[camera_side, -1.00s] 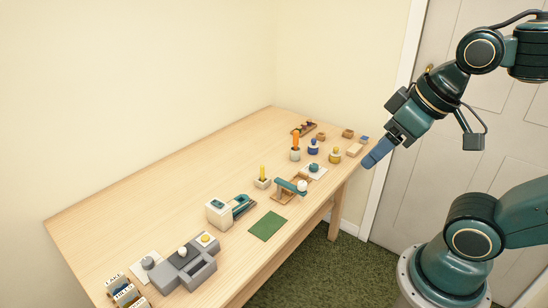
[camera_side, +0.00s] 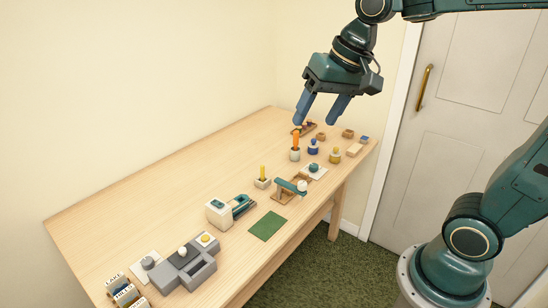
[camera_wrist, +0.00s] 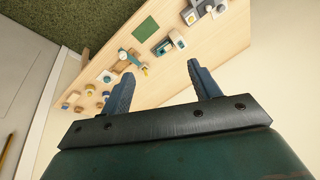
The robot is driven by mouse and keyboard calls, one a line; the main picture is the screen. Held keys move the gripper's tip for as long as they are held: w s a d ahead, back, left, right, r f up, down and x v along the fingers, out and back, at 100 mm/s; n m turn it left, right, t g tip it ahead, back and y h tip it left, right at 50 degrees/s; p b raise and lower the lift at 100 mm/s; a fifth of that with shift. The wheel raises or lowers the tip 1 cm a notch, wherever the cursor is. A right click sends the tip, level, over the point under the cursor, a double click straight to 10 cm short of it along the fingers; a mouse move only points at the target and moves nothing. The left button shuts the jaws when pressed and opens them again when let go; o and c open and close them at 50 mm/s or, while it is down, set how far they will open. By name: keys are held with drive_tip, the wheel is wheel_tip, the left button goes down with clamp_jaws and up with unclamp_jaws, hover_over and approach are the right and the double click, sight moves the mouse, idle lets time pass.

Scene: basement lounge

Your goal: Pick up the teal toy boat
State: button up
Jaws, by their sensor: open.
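My gripper (camera_side: 316,112) is open and empty, high above the far part of the table, its two blue fingers pointing down. It also shows in the wrist view (camera_wrist: 160,70), fingers spread with nothing between the tips. A long teal shape (camera_side: 242,203) lies in a dark tray beside a white block near the table's middle. It may be the toy boat, but it is too small to be sure. A smaller teal thing (camera_side: 314,167) sits on a white sheet farther back. My gripper is well apart from both.
The wooden table (camera_side: 150,205) carries a green mat (camera_side: 267,226), a grey machine-like block (camera_side: 190,266), a teal bar on a wooden frame (camera_side: 290,187), yellow (camera_side: 262,173) and orange (camera_side: 295,140) sticks in holders, and several small blocks at the far end. The left side is clear.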

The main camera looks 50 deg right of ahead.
drive_tip(key=w+d+f+m+g+y, duration=0.15)
drive_tip(key=w+f+m, duration=0.25)
drive_tip(key=w, duration=0.5)
drive_tip(key=w+d+f+m+g, duration=0.1)
drive_tip(key=w+d+f+m, duration=0.2)
drive_tip(key=w, duration=0.6)
drive_tip(key=w+d+f+m+y, duration=0.1)
drive_tip(key=w+f+m, duration=0.2)
drive_tip(key=f, duration=0.6)
drive_tip(key=w+d+f+m+g+y, duration=0.1)
drive_tip(key=w+f+m, duration=0.3)
drive_tip(key=f, duration=0.5)
drive_tip(key=shift+w+d+f, duration=0.4)
drive_tip(key=shift+w+d, duration=0.4)
drive_tip(key=shift+w, duration=0.3)
approach(237, 205)
drive_tip(key=f, duration=0.1)
drive_tip(key=w+f, duration=0.1)
drive_tip(key=f, duration=0.1)
drive_tip(key=shift+w+f, duration=0.15)
drive_tip(key=shift+w, duration=0.2)
drive_tip(key=shift+a, duration=0.1)
